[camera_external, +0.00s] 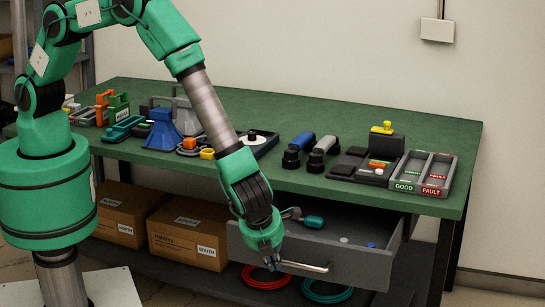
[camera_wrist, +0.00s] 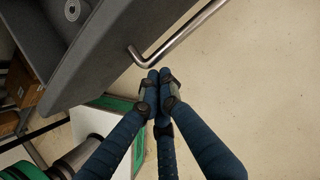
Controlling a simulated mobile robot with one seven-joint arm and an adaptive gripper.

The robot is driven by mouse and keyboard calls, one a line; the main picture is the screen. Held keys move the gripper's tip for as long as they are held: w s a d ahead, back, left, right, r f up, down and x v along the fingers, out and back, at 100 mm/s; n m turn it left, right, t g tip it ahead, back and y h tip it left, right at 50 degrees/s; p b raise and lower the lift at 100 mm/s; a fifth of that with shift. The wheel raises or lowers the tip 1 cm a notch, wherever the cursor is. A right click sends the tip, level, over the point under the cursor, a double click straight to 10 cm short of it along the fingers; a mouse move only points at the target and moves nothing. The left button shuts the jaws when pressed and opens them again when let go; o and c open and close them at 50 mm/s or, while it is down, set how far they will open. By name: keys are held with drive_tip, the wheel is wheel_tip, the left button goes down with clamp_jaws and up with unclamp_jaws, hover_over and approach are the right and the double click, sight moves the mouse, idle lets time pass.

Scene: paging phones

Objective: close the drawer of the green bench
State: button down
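The grey drawer (camera_external: 340,255) of the green bench (camera_external: 340,95) is pulled open. Its front carries a metal bar handle (camera_external: 308,267). A screwdriver-like tool with a teal grip (camera_external: 312,221) and small round pieces lie inside. My gripper (camera_external: 273,264) is in front of the drawer, by the handle's left end. In the wrist view, my gripper's dark fingers (camera_wrist: 160,78) are together at the tips with nothing seen between them. They are just beside the bent end of the handle (camera_wrist: 180,32); I cannot tell whether they touch it. The drawer front (camera_wrist: 120,48) also shows there.
Cardboard boxes (camera_external: 188,237) stand on the lower shelf (camera_external: 225,283) left of the drawer. Red (camera_external: 266,277) and teal (camera_external: 327,291) cable coils lie under it. Handsets (camera_external: 320,152) and a sorting tray (camera_external: 422,171) stand on the benchtop. Bare floor (camera_wrist: 255,75) lies in front of the drawer.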

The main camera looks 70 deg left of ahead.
drive_tip(key=w+a+p, duration=0.2)
drive_tip(key=w+a, duration=1.5)
drive_tip(key=shift+w+a+p, duration=0.25)
drive_tip(key=shift+a+p, duration=0.05)
drive_tip(key=shift+p, duration=0.1)
drive_tip(key=shift+s+d+f, duration=0.15)
drive_tip(key=shift+s+d, duration=0.2)
drive_tip(key=shift+d, duration=0.05)
drive_tip(key=shift+s+d+f, duration=0.2)
drive_tip(key=shift+s+d, duration=0.35)
drive_tip(key=shift+s, duration=0.05)
drive_tip(key=shift+s+d+f, duration=0.15)
drive_tip(key=shift+s+d, duration=0.4)
drive_tip(key=p+v, duration=0.1)
drive_tip(key=v, duration=0.9)
drive_tip(key=shift+p, duration=0.3)
drive_tip(key=shift+r, duration=0.15)
